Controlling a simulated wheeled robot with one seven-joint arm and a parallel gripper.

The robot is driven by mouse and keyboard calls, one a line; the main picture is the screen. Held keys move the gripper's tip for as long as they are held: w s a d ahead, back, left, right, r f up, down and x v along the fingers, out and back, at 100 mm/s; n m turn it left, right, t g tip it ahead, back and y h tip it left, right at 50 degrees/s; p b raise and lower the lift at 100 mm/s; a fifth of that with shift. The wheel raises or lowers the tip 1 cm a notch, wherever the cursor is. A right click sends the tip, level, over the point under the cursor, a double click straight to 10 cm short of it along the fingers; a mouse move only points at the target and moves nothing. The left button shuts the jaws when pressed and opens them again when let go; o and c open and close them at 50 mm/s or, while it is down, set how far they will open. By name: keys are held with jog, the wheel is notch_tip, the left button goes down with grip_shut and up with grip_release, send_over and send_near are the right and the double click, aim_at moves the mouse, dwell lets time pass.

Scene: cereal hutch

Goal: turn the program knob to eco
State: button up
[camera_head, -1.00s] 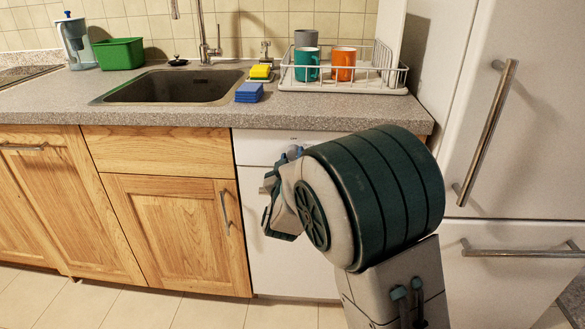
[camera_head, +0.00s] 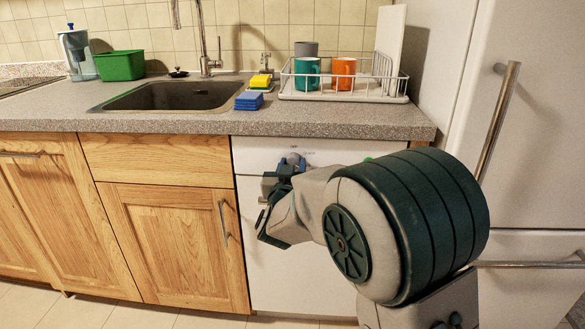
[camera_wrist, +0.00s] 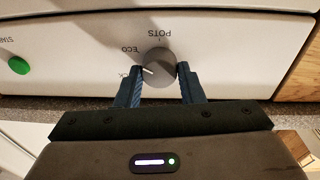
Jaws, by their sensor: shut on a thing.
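The round grey program knob (camera_wrist: 158,64) sits on the white control panel (camera_wrist: 230,40) in the wrist view, where the lettering is upside down. My gripper (camera_wrist: 160,70) has one dark finger on each side of the knob and is shut on it. The knob's white pointer line points left and slightly down, towards a partly hidden label ending in "CK". The ECO label (camera_wrist: 131,50) lies just above that, and the POTS label (camera_wrist: 160,33) is above the knob. In the head view my gripper (camera_head: 287,165) is at the top of the white appliance front (camera_head: 300,285).
A green button (camera_wrist: 18,65) is at the panel's left in the wrist view. The counter (camera_head: 330,122) overhangs the panel. A sink (camera_head: 170,96), sponges (camera_head: 249,100) and a dish rack (camera_head: 345,95) with mugs are on it. The white fridge (camera_head: 540,150) stands at the right.

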jog(key=shift+f, duration=0.1)
jog(key=o, duration=1)
jog(key=s+a+f+p, duration=0.1)
jog(key=s+p, duration=0.1)
jog(key=s, duration=1.1)
jog(key=shift+s+p, duration=0.3)
jog(key=shift+s, duration=0.05)
